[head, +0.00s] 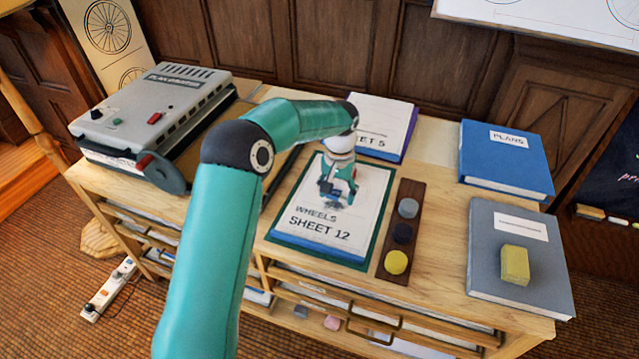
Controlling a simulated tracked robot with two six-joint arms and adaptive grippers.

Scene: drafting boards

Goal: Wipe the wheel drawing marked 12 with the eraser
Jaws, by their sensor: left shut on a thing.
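The sheet marked "WHEELS SHEET 12" (362,215) lies flat on a green board on the wooden cabinet top. Its lower lettering is readable. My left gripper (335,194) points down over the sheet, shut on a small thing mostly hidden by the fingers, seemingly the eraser. Whether it touches the paper is hard to tell. My right gripper is not in view.
A dark tray (407,188) with grey, black and yellow round pieces lies right of the board. A sheet marked 5 (388,112) lies behind. A grey machine (160,105) stands left. A blue book (500,165) and a grey book (488,234) bearing a yellow block (515,265) lie right.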

